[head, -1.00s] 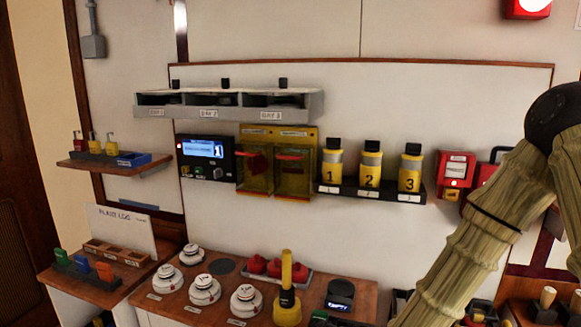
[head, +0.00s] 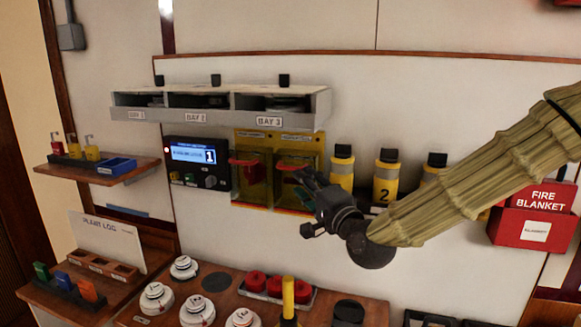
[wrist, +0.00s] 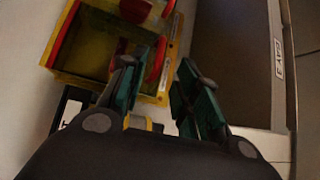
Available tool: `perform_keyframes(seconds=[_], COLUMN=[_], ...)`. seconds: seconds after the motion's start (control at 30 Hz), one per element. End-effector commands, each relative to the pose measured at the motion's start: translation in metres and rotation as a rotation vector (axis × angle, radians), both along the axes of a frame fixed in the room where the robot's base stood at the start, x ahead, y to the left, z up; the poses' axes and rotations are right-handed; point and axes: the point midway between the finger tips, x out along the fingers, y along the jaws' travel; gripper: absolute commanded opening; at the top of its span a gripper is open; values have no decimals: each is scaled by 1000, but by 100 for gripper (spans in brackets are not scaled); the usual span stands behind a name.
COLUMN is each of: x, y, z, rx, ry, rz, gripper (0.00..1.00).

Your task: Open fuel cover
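Two yellow see-through covers with red handles hang side by side on a yellow backing on the wall, the left cover (head: 250,184) and the right cover (head: 292,190). Their labels are too small to read, so I cannot tell which is the fuel cover. Both look closed, with red parts behind them. My gripper (head: 308,190) is in front of the right cover's right side and hides part of it. In the wrist view my gripper (wrist: 158,92) has its dark green fingers apart with nothing held. A red handle (wrist: 158,58) is beside the left finger; contact is unclear.
A grey bay shelf (head: 222,108) juts out above the covers. A control box with a blue screen (head: 195,153) is to their left. Yellow numbered canisters (head: 386,178) stand to the right, partly behind my arm. A wooden counter (head: 222,300) with white round detectors is below.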

Motion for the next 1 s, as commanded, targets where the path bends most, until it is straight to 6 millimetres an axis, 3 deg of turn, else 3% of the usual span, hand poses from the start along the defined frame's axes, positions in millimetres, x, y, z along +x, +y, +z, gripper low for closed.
perform_keyframes(seconds=[0.4, 0.9, 1.0], x=[54, 65, 65], y=[30, 37, 37], z=[9, 9, 9], rx=[-2, -1, -1], ry=[2, 1, 1], rz=[3, 4, 4], gripper=[32, 32, 14])
